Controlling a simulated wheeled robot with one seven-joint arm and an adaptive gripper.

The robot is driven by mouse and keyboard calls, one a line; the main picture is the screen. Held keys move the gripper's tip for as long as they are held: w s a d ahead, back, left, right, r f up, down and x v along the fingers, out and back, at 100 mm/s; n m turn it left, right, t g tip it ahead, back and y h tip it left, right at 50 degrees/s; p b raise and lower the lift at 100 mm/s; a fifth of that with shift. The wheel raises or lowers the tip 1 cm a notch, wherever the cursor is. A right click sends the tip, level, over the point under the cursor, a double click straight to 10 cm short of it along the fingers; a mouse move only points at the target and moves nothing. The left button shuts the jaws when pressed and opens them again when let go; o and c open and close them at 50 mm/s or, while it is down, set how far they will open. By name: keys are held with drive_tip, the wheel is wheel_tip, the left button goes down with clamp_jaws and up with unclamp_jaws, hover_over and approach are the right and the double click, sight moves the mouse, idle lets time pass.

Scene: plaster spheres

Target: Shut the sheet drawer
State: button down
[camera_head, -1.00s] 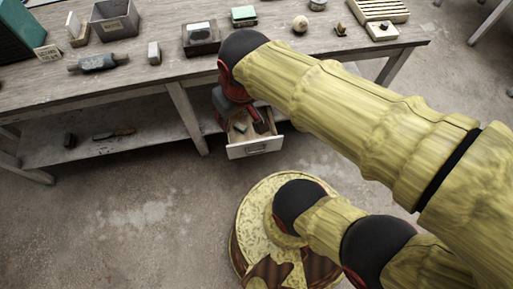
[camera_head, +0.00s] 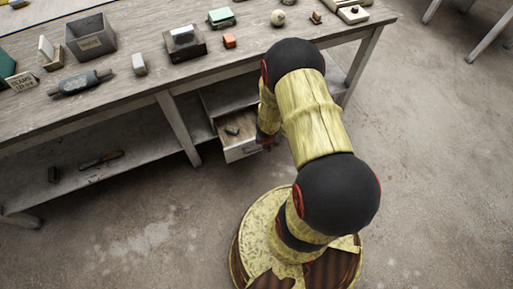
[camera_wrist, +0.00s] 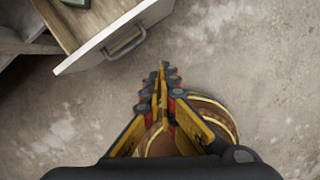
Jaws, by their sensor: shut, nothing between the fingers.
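The sheet drawer (camera_head: 243,151) stands pulled out below the workbench, its pale front and part of its inside showing. In the wrist view its white front (camera_wrist: 100,45) with a metal handle (camera_wrist: 124,42) is at the upper left. A small dark green item (camera_head: 232,130) lies inside it. My gripper (camera_wrist: 163,68) is shut and empty, outside the drawer in front of its face. In the head view my arm hides most of the gripper and the drawer's right side.
The workbench (camera_head: 110,104) carries a grey bin (camera_head: 91,38), a dark tool (camera_head: 80,82), an orange block (camera_head: 229,41) and a pale sphere (camera_head: 278,18). A bench leg (camera_head: 178,128) stands left of the drawer. Dark tools lie on the lower shelf (camera_head: 130,148). The floor in front is clear.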

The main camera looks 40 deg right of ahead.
drive_tip(key=w+a+n+y, duration=0.1)
drive_tip(key=w+a+n, duration=0.15)
drive_tip(key=n, duration=0.25)
drive_tip(key=n+b, duration=0.1)
drive_tip(key=b, duration=0.5)
hover_over(254, 143)
drive_tip(key=s+a, duration=0.3)
drive_tip(key=shift+t, duration=0.3)
drive_tip(key=shift+s+a+f+x, duration=0.1)
drive_tip(key=shift+s+x, duration=0.2)
drive_tip(key=shift+x, duration=1.2)
drive_tip(key=shift+s+a+f+x, duration=0.1)
drive_tip(key=shift+s+x, duration=0.2)
drive_tip(key=shift+x, duration=1.25)
drive_tip(key=shift+s+a+f+x, duration=0.1)
drive_tip(key=shift+s+x, duration=0.2)
drive_tip(key=shift+x, duration=1.2)
drive_tip(key=shift+d, duration=0.1)
drive_tip(key=shift+w+d+r+p, duration=0.1)
drive_tip(key=shift+w+p, duration=0.05)
drive_tip(key=shift+p, duration=0.3)
